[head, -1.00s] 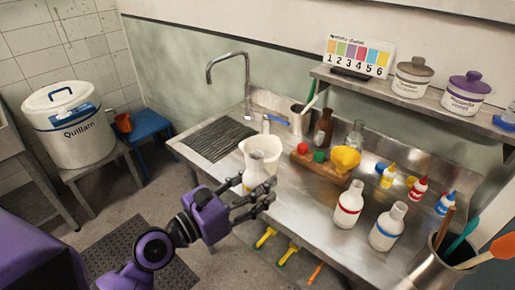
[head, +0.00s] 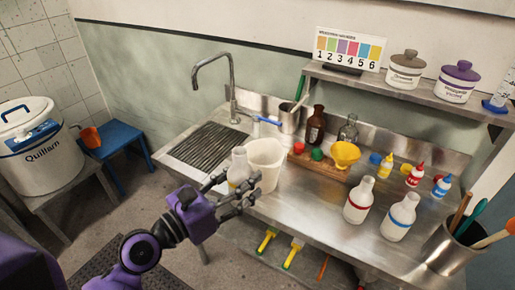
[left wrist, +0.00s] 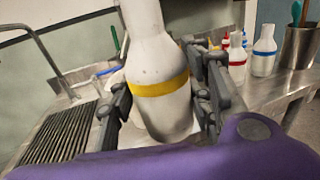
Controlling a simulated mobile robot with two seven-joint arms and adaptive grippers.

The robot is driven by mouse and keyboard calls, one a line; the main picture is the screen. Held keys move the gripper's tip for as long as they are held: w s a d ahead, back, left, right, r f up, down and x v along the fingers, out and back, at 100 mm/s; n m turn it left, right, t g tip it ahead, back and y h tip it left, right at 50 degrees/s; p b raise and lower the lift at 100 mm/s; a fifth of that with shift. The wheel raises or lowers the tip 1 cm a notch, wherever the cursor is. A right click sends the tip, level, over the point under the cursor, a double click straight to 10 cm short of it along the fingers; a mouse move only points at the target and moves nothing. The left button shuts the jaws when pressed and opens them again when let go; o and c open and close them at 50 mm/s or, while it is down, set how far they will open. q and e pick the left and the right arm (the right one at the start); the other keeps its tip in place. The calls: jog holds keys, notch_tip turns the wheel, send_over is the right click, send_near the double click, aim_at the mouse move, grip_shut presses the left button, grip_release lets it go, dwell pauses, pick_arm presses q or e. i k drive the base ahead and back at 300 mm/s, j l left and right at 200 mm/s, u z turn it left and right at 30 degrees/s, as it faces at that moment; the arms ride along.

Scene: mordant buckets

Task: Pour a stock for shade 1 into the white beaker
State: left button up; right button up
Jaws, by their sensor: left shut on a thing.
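My left gripper (head: 238,190) is shut on a white bottle with a yellow band (head: 238,168). The bottle stands nearly upright between the fingers, and its yellow band shows clearly in the left wrist view (left wrist: 160,88). The white beaker (head: 266,160) is on the steel bench, just right of the bottle in the head view; the fingers hide part of it. Whether bottle and beaker touch, I cannot tell. White bottles with a red band (head: 358,202) and a blue band (head: 400,218) stand on the bench to the right. A shade card (head: 348,48) numbered 1 to 6 stands on the shelf. My right gripper is out of view.
A tap (head: 230,85) and ribbed drainer (head: 207,146) lie left of the beaker. A wooden rack (head: 318,166) with a yellow funnel (head: 345,154) is to its right. Small dropper bottles and a tool pot (head: 447,248) stand farther right.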

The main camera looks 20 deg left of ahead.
aim_at(266, 156)
jog(key=i+j+z, duration=0.1)
jog(key=j, duration=0.25)
jog(key=i+j+z, duration=0.15)
jog(key=j, duration=0.2)
jog(key=i+j+z, duration=0.1)
jog(key=j, duration=0.3)
jog(key=i+j+z, duration=0.1)
jog(key=j, duration=0.25)
